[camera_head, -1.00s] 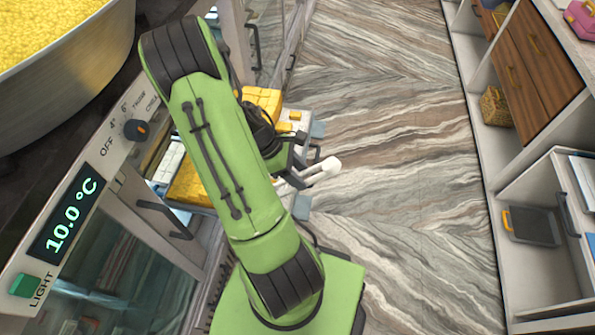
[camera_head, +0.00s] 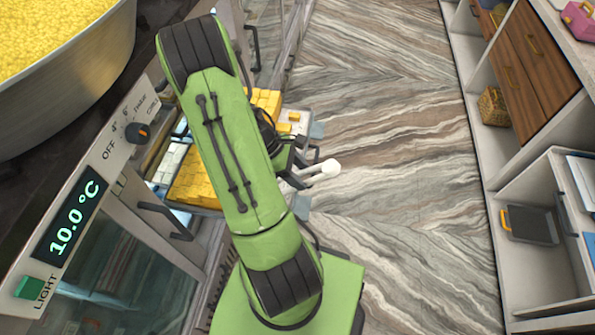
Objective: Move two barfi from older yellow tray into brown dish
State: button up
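Yellow barfi (camera_head: 195,183) lie in rows in a tray on a slide-out shelf, left of my arm. More yellow barfi (camera_head: 264,100) are piled on another tray behind my arm. A single yellow piece (camera_head: 294,116) sits apart on a pale surface beside that pile. I cannot tell which tray is the older one. My gripper (camera_head: 318,170) is over the floor side of the shelf, right of the trays, with a white rounded part at its end. Its fingers are too small to read. No brown dish can be made out; my arm hides part of the shelf.
White pieces (camera_head: 170,160) lie beside the near yellow barfi. Shelves with drawers (camera_head: 535,75) stand at right. The marbled floor (camera_head: 400,170) between is clear.

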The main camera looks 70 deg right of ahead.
jog(key=shift+d, duration=0.1)
notch_tip(320, 180, down, 10)
jog(key=b, duration=0.8)
jog(key=shift+b, duration=0.35)
jog(key=shift+c, duration=0.4)
